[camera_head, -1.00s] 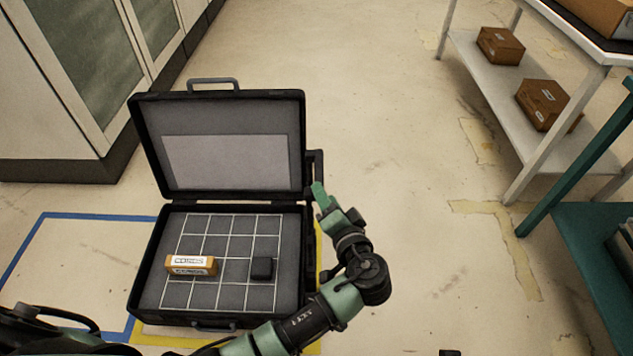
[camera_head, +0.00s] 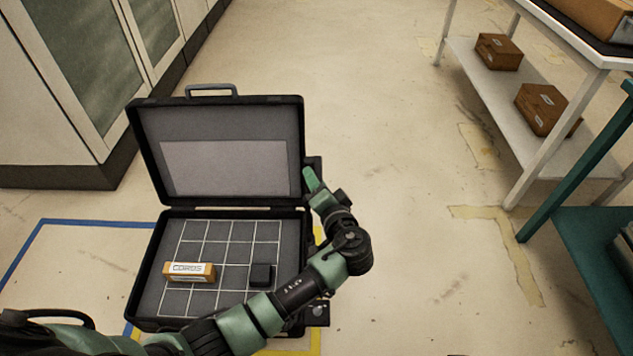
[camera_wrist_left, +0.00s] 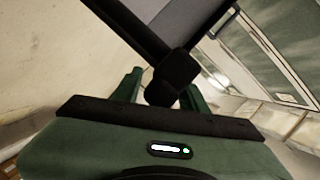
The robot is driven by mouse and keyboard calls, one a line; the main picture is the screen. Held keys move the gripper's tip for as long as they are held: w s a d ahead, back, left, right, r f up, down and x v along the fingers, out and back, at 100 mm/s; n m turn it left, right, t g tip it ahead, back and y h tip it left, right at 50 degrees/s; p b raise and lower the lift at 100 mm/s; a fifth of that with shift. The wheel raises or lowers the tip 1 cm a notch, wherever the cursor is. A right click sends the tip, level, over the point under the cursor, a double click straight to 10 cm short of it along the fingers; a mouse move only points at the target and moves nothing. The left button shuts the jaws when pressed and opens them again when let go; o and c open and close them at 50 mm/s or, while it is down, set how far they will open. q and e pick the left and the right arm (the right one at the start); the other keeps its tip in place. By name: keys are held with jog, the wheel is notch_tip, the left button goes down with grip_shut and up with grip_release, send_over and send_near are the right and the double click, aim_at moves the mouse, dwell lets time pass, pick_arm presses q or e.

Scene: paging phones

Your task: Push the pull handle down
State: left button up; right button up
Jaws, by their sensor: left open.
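An open black case (camera_head: 147,255) lies on the floor with its lid (camera_head: 215,105) raised. A dark pull handle (camera_head: 314,163) sticks out at its right side; most of it is hidden behind my arm. My left gripper (camera_head: 311,180) is at this handle, beside the right edge of the case. In the left wrist view a dark bar ends in a block (camera_wrist_left: 172,80) between the two spread green fingers (camera_wrist_left: 163,92). The gripper is open; I cannot tell whether it touches the bar. My right gripper is not in view.
An orange box (camera_head: 188,272) and a small black block (camera_head: 261,275) lie in the case on a white grid. Blue tape (camera_head: 98,219) marks the floor. A white shelf (camera_head: 500,110) with brown boxes and a teal rack (camera_head: 580,225) stand right. The floor between is clear.

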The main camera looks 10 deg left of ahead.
pick_arm(q)
grip_shut()
dwell(1.3)
